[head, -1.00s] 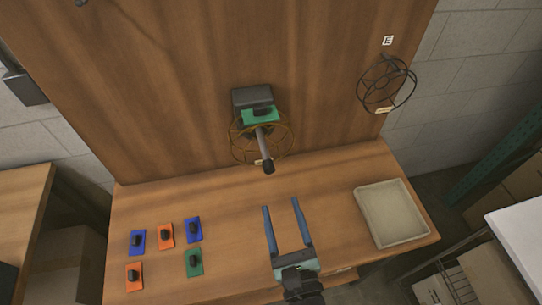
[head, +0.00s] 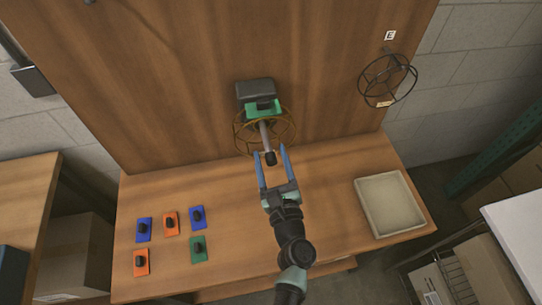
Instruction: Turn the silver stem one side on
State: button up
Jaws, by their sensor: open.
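The silver stem (head: 264,135) sticks out from a green plate (head: 262,107) on a dark grey block fixed to the wooden back panel. Its outer end is a black tip (head: 270,158). A brass-coloured wire cage ring (head: 240,133) surrounds the stem. My gripper (head: 270,150) is open, with its two blue fingers pointing up toward the panel. In this view the black tip lies between the fingertips; I cannot tell whether either finger touches it.
Several blue, orange and green plates with black knobs, such as a green one (head: 198,250), lie at the left of the bench (head: 330,195). A beige tray (head: 363,205) stands at the right. A black wire cage (head: 362,88) hangs on the panel at upper right.

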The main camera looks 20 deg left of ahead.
grip_shut()
jog(key=shift+f+n+b, duration=0.1)
jog(key=shift+n+b, duration=0.3)
jog(key=shift+b, duration=0.05)
jog(key=shift+f+n+b, duration=0.15)
jog(key=shift+n+b, duration=0.75)
jog(key=shift+b, duration=0.05)
jog(key=n+b, duration=0.3)
jog(key=shift+n, duration=0.4)
jog(key=n+b, duration=0.4)
jog(key=n, duration=0.1)
jog(key=shift+n+b, duration=0.3)
jog(key=shift+r, duration=0.2)
